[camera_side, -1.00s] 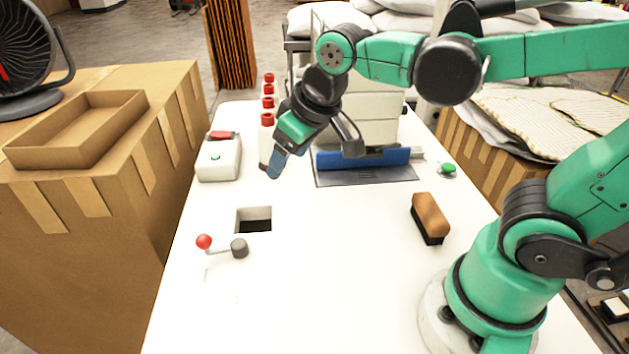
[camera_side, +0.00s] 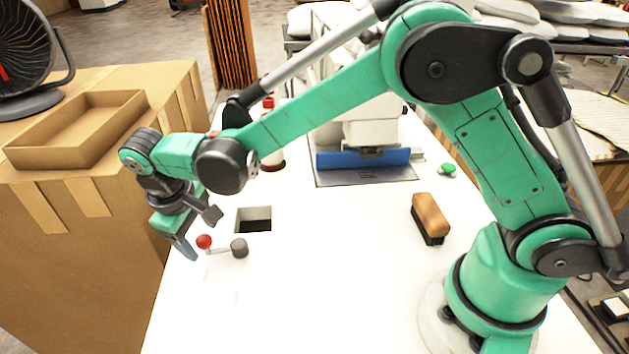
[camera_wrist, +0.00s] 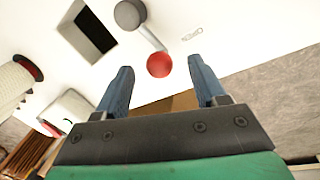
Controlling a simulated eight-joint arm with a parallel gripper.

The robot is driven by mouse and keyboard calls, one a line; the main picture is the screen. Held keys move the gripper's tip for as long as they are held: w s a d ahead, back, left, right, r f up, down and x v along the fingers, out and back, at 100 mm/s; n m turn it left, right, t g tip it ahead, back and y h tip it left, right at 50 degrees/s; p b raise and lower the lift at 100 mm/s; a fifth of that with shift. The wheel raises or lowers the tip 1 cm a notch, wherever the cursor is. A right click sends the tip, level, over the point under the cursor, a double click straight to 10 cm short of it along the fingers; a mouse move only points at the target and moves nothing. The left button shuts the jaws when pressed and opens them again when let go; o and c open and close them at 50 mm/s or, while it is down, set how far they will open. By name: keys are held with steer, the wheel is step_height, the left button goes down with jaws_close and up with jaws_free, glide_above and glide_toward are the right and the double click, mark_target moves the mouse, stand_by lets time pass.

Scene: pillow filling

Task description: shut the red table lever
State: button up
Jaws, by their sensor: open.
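The red table lever (camera_side: 204,241) has a red ball knob on a thin metal arm. The arm joins a dark grey pivot (camera_side: 239,248) on the white table. The lever also shows in the wrist view, with its red ball (camera_wrist: 160,64) and grey pivot (camera_wrist: 130,14). My gripper (camera_side: 192,252) is just left of the red ball, at the table's left edge. In the wrist view my gripper (camera_wrist: 160,80) has its two blue-grey fingers apart, and the ball appears in the gap between their tips. I cannot tell whether they touch it. Nothing is held.
A square hole (camera_side: 254,220) opens in the white table (camera_side: 310,290) behind the lever. A brush (camera_side: 430,218) lies at the right. A sewing machine with a blue part (camera_side: 362,158) stands at the back. A cardboard box (camera_side: 80,240) stands left. The table's front middle is clear.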

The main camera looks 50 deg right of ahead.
steer(key=shift+w+d+f, duration=0.1)
steer(key=shift+d+f, duration=0.05)
steer(key=shift+f, duration=0.5)
steer(key=shift+d+f, duration=0.1)
steer(key=shift+f, duration=0.5)
jaws_close()
stand_by(0.5)
